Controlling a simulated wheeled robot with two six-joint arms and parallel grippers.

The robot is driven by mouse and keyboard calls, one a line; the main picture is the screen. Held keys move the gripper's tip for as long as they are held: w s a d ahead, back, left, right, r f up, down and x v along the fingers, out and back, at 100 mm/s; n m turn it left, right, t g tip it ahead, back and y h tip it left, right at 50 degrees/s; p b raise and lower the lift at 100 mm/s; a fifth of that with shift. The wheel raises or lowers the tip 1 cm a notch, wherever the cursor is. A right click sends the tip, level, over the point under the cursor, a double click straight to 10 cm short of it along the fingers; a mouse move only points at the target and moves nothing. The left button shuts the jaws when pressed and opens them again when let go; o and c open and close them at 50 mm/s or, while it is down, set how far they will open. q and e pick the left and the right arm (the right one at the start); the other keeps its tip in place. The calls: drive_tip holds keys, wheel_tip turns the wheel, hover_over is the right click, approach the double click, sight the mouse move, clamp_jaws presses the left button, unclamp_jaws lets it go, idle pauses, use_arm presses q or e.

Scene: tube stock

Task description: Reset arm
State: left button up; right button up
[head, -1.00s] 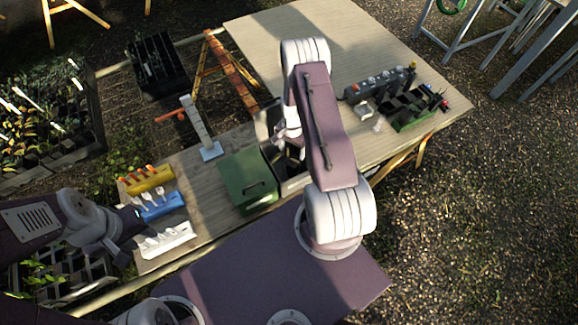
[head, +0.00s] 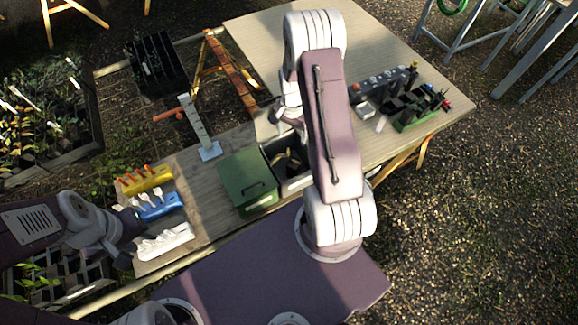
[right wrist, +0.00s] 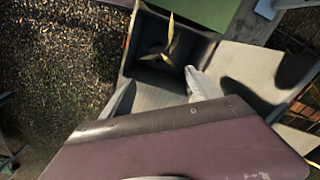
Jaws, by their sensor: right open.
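My right arm (head: 330,125) reaches over the bench from its front edge. Its gripper (head: 280,112) is partly hidden behind the arm in the head view, beyond the grey bin. In the right wrist view the right gripper (right wrist: 160,95) has its two pale fingers spread, with nothing between them. The grey open bin (right wrist: 201,47) lies past the fingertips and holds a few yellow-green plant pieces (right wrist: 168,42). It also shows in the head view (head: 296,183). My left gripper (head: 130,226) is beside the blue and white racks; its jaws are too dark to read.
A green lidded box (head: 248,180) stands left of the bin. Yellow (head: 148,180), blue (head: 160,207) and white (head: 166,242) racks stand at the left end. A post with an orange arm (head: 198,125) stands behind. A dark tray (head: 408,122) is at right.

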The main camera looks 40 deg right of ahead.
idle(0.4)
drive_tip(key=w+a+r+n+t+b, duration=0.1)
drive_tip(key=w+a+n+t+b, duration=0.15)
drive_tip(key=a+b, duration=0.7)
drive_tip(key=s+a+f+n+g+b, duration=0.1)
drive_tip(key=s+a+n+b, duration=0.2)
drive_tip(key=s+a+n, duration=0.3)
drive_tip(key=s+n, duration=0.4)
drive_tip(key=s, duration=0.3)
drive_tip(key=shift+s+b, duration=0.4)
